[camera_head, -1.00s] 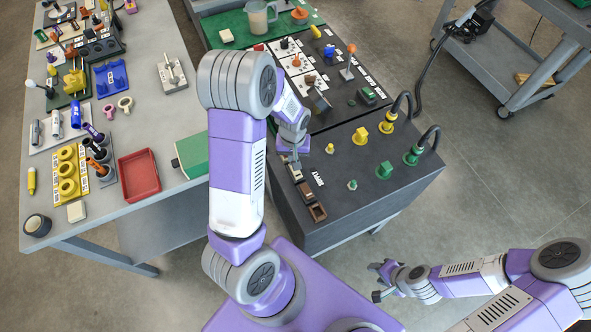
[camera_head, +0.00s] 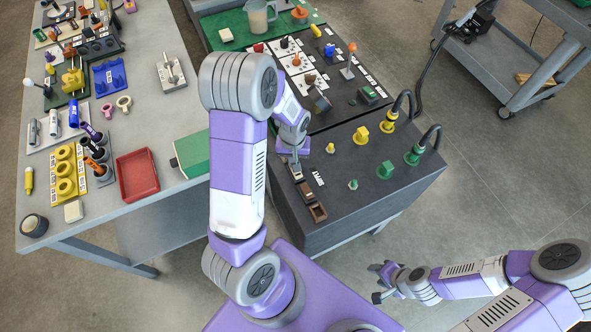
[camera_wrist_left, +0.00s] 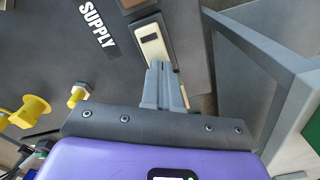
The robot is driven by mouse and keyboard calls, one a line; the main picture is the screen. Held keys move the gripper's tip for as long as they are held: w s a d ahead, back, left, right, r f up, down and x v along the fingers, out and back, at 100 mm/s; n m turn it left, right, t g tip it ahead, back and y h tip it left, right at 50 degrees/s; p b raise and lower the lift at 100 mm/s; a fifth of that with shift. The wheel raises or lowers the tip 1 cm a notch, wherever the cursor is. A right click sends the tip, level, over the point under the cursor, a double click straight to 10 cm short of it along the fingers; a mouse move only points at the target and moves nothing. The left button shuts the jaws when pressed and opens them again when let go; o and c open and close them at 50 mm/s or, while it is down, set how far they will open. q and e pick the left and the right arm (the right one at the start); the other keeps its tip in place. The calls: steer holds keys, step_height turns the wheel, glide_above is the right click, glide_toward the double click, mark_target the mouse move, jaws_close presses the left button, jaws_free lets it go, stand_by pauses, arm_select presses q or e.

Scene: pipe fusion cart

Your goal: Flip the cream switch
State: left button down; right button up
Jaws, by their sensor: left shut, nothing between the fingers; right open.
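The cream switch (camera_wrist_left: 152,42) is a long cream rocker in a dark frame on the black panel, beside the SUPPLY label. My left gripper (camera_wrist_left: 162,72) is shut and empty. Its fingertips are over the near end of the cream rocker in the wrist view and hide that end; I cannot tell whether they touch it. In the head view the left gripper (camera_head: 294,160) points down at the panel's left edge, at the back end of a row of rockers. My right gripper (camera_head: 379,283) is open and empty, low over the floor, away from the cart.
A dark brown rocker (camera_head: 305,192) and a brown rocker (camera_head: 317,212) follow toward the panel's front. Yellow and green plugs (camera_head: 384,170) with cables stand to the right. A grey table (camera_head: 105,215) with a red tray (camera_head: 137,175) is on the left.

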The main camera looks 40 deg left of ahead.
arm_select(q)
steer(key=shift+f, duration=0.15)
steer(key=shift+r+p, duration=2.85)
steer(key=shift+r, duration=0.75)
steer(key=shift+f, duration=0.1)
